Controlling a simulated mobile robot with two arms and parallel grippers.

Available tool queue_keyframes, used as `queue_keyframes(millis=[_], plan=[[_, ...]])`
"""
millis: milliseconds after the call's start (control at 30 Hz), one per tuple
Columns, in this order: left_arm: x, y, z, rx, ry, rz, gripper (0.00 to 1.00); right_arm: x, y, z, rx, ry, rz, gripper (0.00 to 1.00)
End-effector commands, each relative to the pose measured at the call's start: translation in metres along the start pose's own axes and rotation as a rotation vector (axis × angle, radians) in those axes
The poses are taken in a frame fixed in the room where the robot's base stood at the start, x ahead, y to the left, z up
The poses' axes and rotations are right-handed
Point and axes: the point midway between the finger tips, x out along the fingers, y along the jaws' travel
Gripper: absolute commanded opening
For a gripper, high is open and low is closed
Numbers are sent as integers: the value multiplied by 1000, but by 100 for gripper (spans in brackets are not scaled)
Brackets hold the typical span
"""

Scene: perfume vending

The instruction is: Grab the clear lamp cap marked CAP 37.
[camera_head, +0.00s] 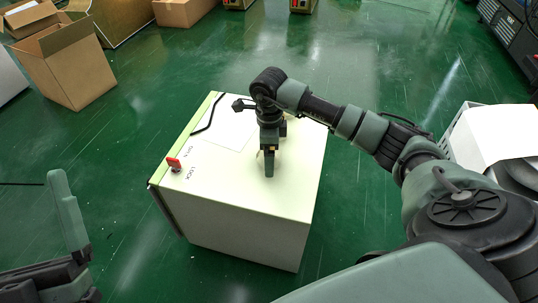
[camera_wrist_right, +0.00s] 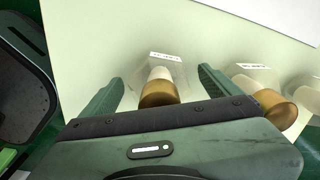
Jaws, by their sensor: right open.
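My right gripper (camera_head: 269,168) points down over the top of a white cabinet (camera_head: 255,225). In the right wrist view its two green fingers (camera_wrist_right: 158,92) are open. A clear cap with a gold part (camera_wrist_right: 158,93) and a small white label stands between them, with gaps at both sides. The label's print is too small to read. Two similar clear and gold caps are to the right of the fingers, one close (camera_wrist_right: 272,104) and one at the picture's edge (camera_wrist_right: 309,92). My left gripper (camera_head: 68,215) is at the lower left, away from the cabinet, partly cut off.
The cabinet top has a red switch (camera_head: 174,164) beside lettering, a black handle (camera_head: 208,113) and a white sheet (camera_head: 231,131). An open cardboard box (camera_head: 68,72) stands at the upper left. The green floor (camera_head: 400,60) is clear around the cabinet.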

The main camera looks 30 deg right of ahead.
Motion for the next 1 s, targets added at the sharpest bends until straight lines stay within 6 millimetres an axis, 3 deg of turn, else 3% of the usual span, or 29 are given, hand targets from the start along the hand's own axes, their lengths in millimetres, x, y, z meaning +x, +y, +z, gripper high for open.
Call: queue_keyframes(millis=[67,300,333,700,867,1000], plan=[[0,0,0,0,-1,0,100,0,0,0,0,0,0,92],[0,0,0,0,-2,0,100,0,0,0,0,0,0,25],[0,0,0,0,-2,0,100,-1,0,0,0,-1,0,21],[2,0,4,1,-24,0,100,-6,0,0,0,-1,-1,21],[0,-3,25,6,-138,-6,100,-21,-1,0,-1,-2,-3,21],[-6,-7,54,13,-307,-13,100,-48,-2,0,0,-2,-5,21]])
